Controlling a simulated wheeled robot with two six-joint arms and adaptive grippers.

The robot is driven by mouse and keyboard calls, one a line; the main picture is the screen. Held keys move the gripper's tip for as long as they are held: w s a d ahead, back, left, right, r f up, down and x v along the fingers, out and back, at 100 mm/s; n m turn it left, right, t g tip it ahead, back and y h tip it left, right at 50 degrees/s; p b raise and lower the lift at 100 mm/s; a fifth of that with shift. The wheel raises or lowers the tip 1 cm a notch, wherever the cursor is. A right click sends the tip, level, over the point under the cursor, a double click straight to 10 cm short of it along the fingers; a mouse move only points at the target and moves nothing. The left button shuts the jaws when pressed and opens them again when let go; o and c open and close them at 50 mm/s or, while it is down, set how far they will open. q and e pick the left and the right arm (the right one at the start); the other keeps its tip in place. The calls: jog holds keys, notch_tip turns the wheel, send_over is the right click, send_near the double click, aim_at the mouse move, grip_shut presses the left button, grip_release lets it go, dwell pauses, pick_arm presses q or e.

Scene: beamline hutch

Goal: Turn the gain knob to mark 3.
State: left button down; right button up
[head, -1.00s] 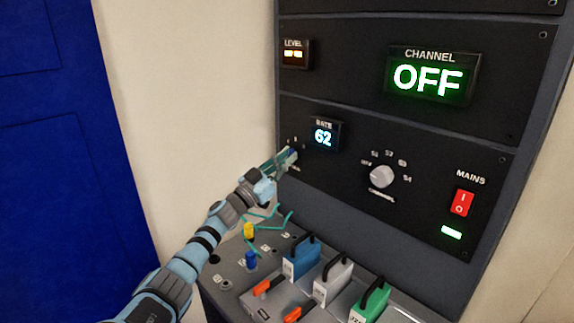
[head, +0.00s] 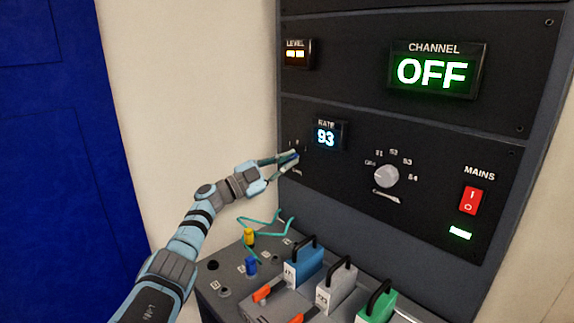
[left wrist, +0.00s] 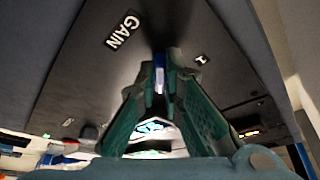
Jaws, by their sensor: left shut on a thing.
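The gain knob (left wrist: 159,74) shows in the left wrist view as a narrow pale-blue piece between my fingertips, below the white GAIN label (left wrist: 122,30). In the head view the gain knob is mostly hidden by the fingers at the left edge of the black panel. My left gripper (head: 293,157) is shut on it, reaching in from the left. One small white mark (left wrist: 201,59) shows beside the fingers. I cannot tell which mark the knob points to. My right gripper is not in view.
To the right are a grey channel knob (head: 386,175), a red MAINS switch (head: 471,200) and a CHANNEL display (head: 435,71) reading OFF. Below, a sloped desk holds blue, grey and green handled blocks (head: 304,268) and small plugs (head: 249,236). The wall at left is clear.

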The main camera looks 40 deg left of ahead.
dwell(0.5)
pick_arm(q)
jog(key=c, duration=1.7)
grip_release()
jog(key=v, duration=1.2)
jog(key=shift+w+a, duration=0.1)
